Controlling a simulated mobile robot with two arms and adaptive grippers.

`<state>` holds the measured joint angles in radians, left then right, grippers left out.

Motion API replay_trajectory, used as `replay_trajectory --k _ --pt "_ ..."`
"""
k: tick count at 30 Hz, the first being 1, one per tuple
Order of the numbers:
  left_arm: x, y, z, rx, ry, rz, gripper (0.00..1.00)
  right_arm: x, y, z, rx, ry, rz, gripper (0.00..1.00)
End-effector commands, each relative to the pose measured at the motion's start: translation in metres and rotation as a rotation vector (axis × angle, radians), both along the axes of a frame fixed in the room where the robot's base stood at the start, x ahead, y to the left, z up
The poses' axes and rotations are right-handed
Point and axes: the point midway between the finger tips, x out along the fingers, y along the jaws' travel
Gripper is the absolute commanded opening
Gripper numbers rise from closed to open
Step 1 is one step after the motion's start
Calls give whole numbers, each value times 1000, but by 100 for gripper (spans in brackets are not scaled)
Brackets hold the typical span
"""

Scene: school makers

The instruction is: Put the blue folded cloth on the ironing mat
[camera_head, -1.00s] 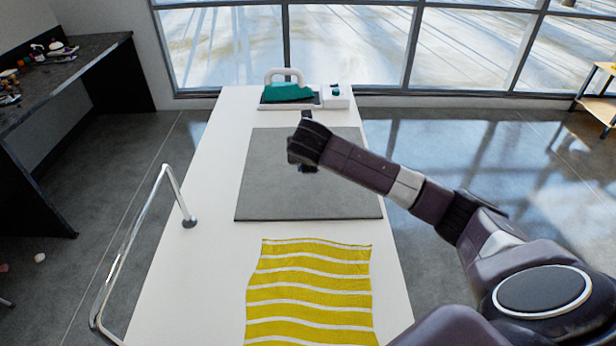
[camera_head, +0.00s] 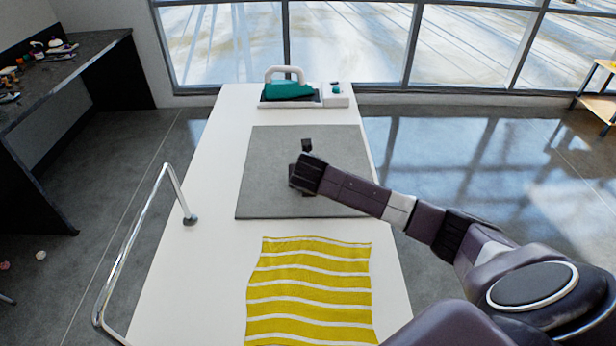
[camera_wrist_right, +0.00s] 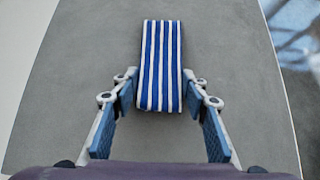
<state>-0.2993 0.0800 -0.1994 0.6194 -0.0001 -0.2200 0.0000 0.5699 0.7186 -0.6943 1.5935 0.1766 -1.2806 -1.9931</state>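The blue folded cloth, striped blue and white (camera_wrist_right: 160,65), shows in the right wrist view against the grey ironing mat (camera_wrist_right: 75,80) and looks to lie on it. In the head view it is hidden behind my right gripper. The mat (camera_head: 265,190) lies flat on the white table. My right gripper (camera_head: 303,180) is over the middle of the mat. My left gripper is not in view.
A yellow cloth with white stripes (camera_head: 310,290) lies on the table (camera_head: 200,270) in front of the mat. A green and white iron (camera_head: 288,90) stands on its base at the far end. A metal rail (camera_head: 130,245) rises at the left edge.

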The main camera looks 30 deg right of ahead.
Motion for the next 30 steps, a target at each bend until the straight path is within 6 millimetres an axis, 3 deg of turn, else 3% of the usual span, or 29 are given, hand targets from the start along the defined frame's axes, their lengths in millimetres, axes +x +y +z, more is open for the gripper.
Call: replay_trajectory --k 5,17,30 --pt "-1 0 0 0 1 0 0 0 0 0 1 1 0 59" --pt "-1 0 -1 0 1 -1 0 -3 2 6 -1 0 1 59" --pt "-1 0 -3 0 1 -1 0 -47 30 60 0 -2 1 59"
